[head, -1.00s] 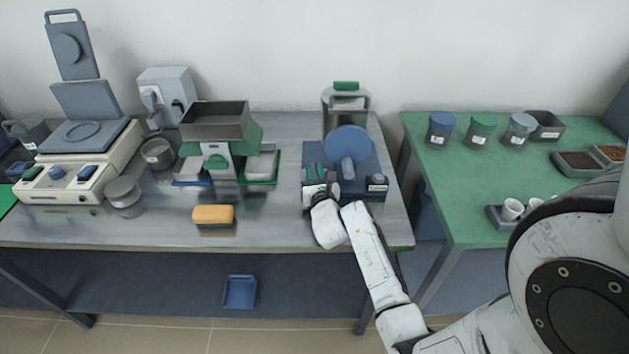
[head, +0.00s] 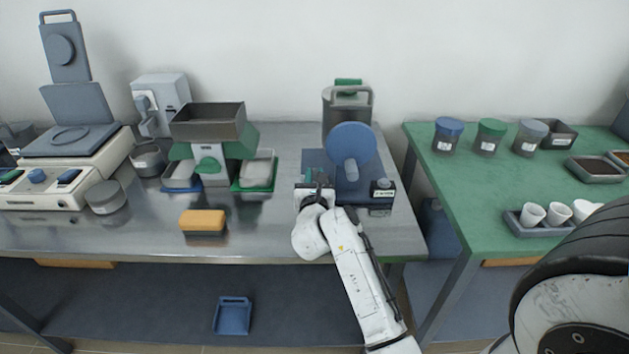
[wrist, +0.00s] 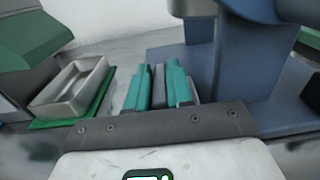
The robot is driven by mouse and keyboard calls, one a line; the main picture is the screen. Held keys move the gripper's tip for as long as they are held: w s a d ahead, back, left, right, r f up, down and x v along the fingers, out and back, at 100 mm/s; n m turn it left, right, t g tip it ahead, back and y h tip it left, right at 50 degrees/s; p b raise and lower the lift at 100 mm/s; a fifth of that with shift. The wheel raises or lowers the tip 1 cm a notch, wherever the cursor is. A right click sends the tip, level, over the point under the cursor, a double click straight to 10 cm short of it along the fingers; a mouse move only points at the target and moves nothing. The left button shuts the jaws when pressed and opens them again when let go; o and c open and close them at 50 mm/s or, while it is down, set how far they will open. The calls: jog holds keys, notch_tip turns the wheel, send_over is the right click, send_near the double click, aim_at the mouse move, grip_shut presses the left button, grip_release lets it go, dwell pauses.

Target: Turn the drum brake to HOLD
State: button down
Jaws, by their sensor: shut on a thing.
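The drum machine has a round blue drum face (head: 352,152) on a blue base, at the right end of the metal bench. My gripper (head: 316,180) is at the left front of this machine. In the wrist view its two teal fingers (wrist: 159,84) stand on either side of a narrow grey bar (wrist: 158,78), apparently the brake lever, and are shut on it. The machine's blue upright (wrist: 242,60) is just right of the fingers. The lever's setting cannot be read, and my wrist hides its foot in the head view.
A small dark block with a label (head: 382,187) is at the machine's right front. A grey canister (head: 347,108) stands behind. Left are a green hopper device (head: 213,150), a white tray (head: 258,170) and a yellow sponge (head: 203,221). The bench front between sponge and arm is clear.

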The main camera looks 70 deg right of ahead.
jog(key=shift+a, duration=0.1)
jog(key=c, duration=1.1)
grip_release()
jog(key=shift+a, duration=0.1)
jog(key=v, duration=1)
jog(key=shift+a, duration=0.2)
jog(key=shift+s+a, duration=0.1)
